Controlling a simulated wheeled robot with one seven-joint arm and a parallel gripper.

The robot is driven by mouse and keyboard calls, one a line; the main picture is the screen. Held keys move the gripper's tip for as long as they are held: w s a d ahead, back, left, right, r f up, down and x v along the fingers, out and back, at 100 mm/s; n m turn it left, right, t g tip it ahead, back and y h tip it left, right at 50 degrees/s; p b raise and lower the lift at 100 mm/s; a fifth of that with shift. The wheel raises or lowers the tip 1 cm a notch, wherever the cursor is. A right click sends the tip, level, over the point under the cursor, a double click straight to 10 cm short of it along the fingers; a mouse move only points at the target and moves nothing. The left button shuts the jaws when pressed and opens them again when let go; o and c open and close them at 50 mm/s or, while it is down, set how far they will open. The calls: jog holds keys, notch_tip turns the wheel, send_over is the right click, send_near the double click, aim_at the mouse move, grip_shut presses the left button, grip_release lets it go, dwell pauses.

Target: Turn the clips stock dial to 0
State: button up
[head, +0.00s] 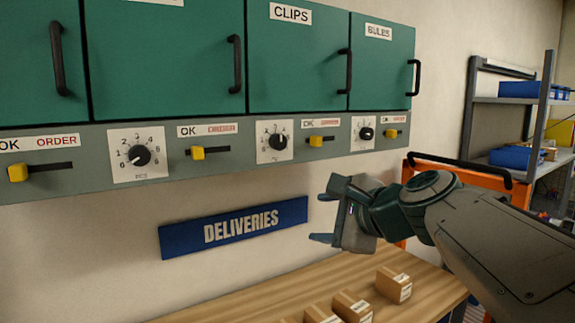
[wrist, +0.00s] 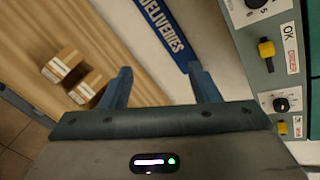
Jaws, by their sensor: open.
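The clips stock dial (head: 278,142) is a black knob on a white scale plate, on the grey strip under the green CLIPS door (head: 296,55). Its pointer seems turned towards the right side of the scale, but the exact number is too small to read. In the wrist view, a dial that looks like it (wrist: 257,3) is cut off at the top right edge. My gripper (head: 323,217) is open and empty, below and to the right of the dial and apart from it. Its two fingers (wrist: 160,72) also show in the wrist view, with nothing between them.
A yellow slider (head: 318,140) sits right of the clips dial, another (head: 197,152) left of it. Similar dials are at left (head: 140,156) and right (head: 366,133). A blue DELIVERIES sign (head: 233,227) hangs below. Small cartons (head: 394,285) stand on the wooden bench (head: 240,303).

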aim_at(282, 144)
jog(key=w+r+m+t+y+b, duration=0.2)
jog(key=w+r+m+t, duration=0.25)
jog(key=r+m, duration=0.45)
jog(key=shift+n+g, duration=0.25)
jog(key=shift+n, duration=0.15)
jog(key=x, duration=0.4)
jog(key=p+x, duration=0.1)
jog(key=x, duration=0.4)
jog(key=r+p+x, duration=0.1)
jog(key=x, duration=0.4)
jog(key=shift+a, duration=0.15)
jog(key=shift+s, duration=0.1)
jog(key=c, duration=1)
